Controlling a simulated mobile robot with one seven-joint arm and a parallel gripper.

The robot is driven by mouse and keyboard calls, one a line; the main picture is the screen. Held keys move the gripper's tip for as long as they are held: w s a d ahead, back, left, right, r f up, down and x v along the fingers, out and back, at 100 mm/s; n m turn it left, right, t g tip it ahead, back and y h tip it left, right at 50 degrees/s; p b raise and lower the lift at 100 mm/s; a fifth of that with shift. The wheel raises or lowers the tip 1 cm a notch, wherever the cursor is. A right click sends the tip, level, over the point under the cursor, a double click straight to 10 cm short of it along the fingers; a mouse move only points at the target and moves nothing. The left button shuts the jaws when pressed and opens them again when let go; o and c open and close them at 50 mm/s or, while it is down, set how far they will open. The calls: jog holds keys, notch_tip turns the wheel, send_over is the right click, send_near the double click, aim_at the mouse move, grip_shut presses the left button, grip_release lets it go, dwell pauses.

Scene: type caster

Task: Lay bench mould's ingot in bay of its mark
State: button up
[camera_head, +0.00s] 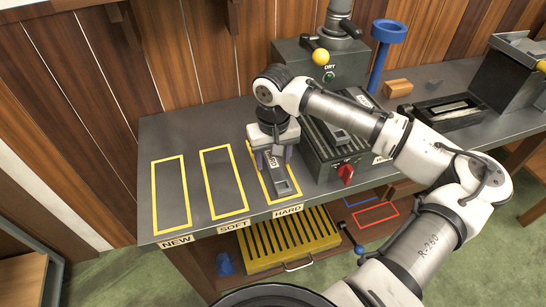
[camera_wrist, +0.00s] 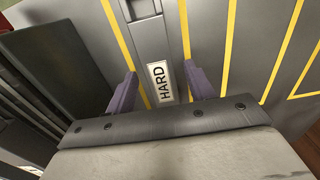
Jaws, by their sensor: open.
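A grey ingot (camera_head: 281,186) lies lengthwise inside the yellow outline of the HARD bay (camera_head: 251,158) on the bench. In the wrist view the ingot (camera_wrist: 151,35) carries a white tag reading HARD, and yellow lines run on both sides of it. My gripper (camera_head: 271,158) is over the ingot, pointing down. In the wrist view my gripper (camera_wrist: 160,88) has its purple fingers spread on either side of the ingot, with gaps showing. The black mould (camera_head: 447,110) stands at the right of the bench; a pale strip shows in it.
The NEW bay (camera_head: 171,196) and SOFT bay (camera_head: 225,182) are empty. A slotted dark box (camera_head: 318,152) with a red knob stands right of the HARD bay, a grey bar on top. Behind are the DRY box (camera_head: 309,62) and a blue stand (camera_head: 384,45). A yellow grate (camera_head: 290,240) sits below.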

aim_at(273, 162)
notch_tip(273, 162, up, 12)
jog(key=shift+b, duration=0.3)
jog(key=shift+f, duration=0.1)
